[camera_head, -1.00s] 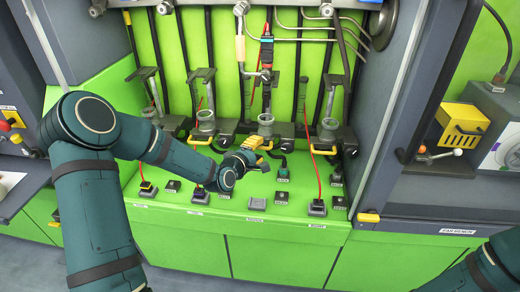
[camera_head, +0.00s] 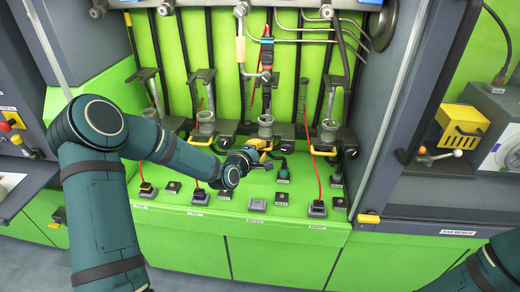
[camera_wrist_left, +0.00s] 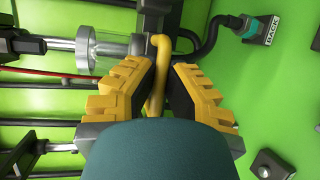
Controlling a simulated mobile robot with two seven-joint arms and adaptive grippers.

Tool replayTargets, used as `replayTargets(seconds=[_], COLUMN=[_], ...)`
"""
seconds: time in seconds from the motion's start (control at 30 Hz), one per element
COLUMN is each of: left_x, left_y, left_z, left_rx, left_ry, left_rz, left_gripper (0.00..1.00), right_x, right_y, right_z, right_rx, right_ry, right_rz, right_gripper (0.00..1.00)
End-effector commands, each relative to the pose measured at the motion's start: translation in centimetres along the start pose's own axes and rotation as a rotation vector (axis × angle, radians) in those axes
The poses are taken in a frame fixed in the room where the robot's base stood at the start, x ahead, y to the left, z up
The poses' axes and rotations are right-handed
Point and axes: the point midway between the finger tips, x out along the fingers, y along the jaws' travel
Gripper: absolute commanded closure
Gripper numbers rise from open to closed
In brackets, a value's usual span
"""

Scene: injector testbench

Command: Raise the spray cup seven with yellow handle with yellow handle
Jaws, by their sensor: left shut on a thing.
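The spray cup (camera_head: 266,127) is a small grey cup in the middle of the green bench. In the left wrist view it is a clear glass cup (camera_wrist_left: 108,48) lying sideways in the picture. Its curved yellow handle (camera_wrist_left: 157,68) runs between the two fingers. My left gripper (camera_head: 262,147) is in front of the cup, and its yellow toothed fingers (camera_wrist_left: 162,80) are shut on the handle. The lower part of the handle is hidden by the gripper body. My right gripper is out of view; only part of my right arm shows at the lower right.
Similar cups with yellow handles stand to the left (camera_head: 206,122) and right (camera_head: 328,130). Pipes and a hanging tool (camera_head: 266,55) are above. Small sockets and a teal plug (camera_head: 283,172) sit on the bench. A grey cabinet wall (camera_head: 405,110) bounds the right.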

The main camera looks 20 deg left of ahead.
Motion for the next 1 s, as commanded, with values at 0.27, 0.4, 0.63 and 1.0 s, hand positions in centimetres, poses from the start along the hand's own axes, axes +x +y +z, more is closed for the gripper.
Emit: replayTargets(seconds=[0.27, 0.4, 0.63, 1.0], left_x=[-0.9, -1.2, -1.2, -1.2], left_y=[5.0, 6.7, 6.8, 6.5], left_z=[0.4, 0.6, 0.6, 0.6], left_rx=[0.003, 0.003, 0.003, 0.002], left_ry=[0.001, 0.0, 0.0, 0.0], left_rz=[0.012, 0.011, 0.016, 0.008], left_gripper=[1.0, 1.0, 1.0, 0.59], right_x=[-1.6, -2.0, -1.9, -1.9], right_y=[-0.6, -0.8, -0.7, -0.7], right_z=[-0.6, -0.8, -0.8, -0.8], right_rx=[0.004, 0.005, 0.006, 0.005], right_ry=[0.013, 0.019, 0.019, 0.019], right_rz=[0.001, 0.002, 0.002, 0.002], right_gripper=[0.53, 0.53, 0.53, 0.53])
